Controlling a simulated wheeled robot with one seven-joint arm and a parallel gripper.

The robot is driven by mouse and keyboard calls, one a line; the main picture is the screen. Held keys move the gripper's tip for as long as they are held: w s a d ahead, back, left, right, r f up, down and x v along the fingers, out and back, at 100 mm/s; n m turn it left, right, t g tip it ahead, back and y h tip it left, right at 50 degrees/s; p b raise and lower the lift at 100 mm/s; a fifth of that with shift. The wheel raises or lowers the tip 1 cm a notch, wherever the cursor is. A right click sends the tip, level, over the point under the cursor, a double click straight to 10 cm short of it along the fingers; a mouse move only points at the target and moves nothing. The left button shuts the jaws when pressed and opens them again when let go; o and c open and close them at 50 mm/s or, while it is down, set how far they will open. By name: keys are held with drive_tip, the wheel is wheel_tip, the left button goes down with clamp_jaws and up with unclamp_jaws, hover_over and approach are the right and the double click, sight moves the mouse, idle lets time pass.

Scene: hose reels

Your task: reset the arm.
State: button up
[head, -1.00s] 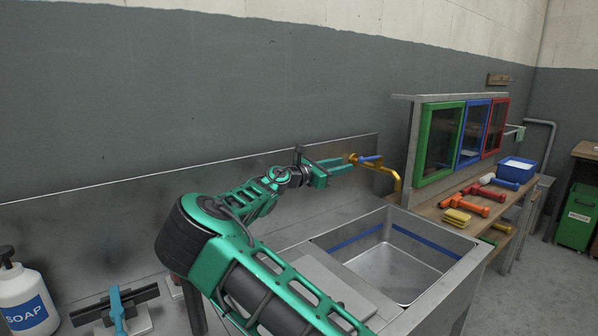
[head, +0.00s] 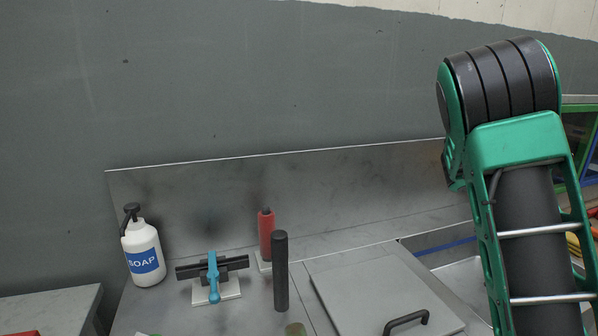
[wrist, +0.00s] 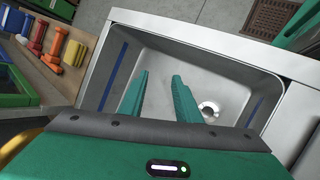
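My gripper (wrist: 160,76) shows in the wrist view, with its two green fingers apart and nothing between them. It points down over the metal sink basin (wrist: 215,66), whose drain shows just right of the fingers. In the head view my green and black arm rises at the right edge, bent at the top, and my gripper is out of the picture there. The arm hides part of the sink and the shelf behind it.
A soap bottle (head: 143,252), a blue-handled clamp (head: 213,279), a red bottle (head: 266,236) and a dark upright post (head: 281,271) stand on the counter. A lid (head: 372,293) with a black handle lies beside the sink. Orange tools (wrist: 56,47) lie at left in the wrist view.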

drive_tip(key=s+a+r+m+t+y, duration=0.1)
drive_tip(key=s+a+m+y, duration=0.2)
drive_tip(key=s+a, duration=0.7)
drive_tip(key=s+a+r+m+t+y, duration=0.1)
drive_tip(key=s+a+m+y, duration=0.3)
drive_tip(key=s, duration=1.3)
drive_tip(key=a+m, duration=0.4)
drive_tip(key=a, duration=0.3)
drive_tip(key=shift+m+y, duration=0.3)
drive_tip(key=shift+s, duration=0.1)
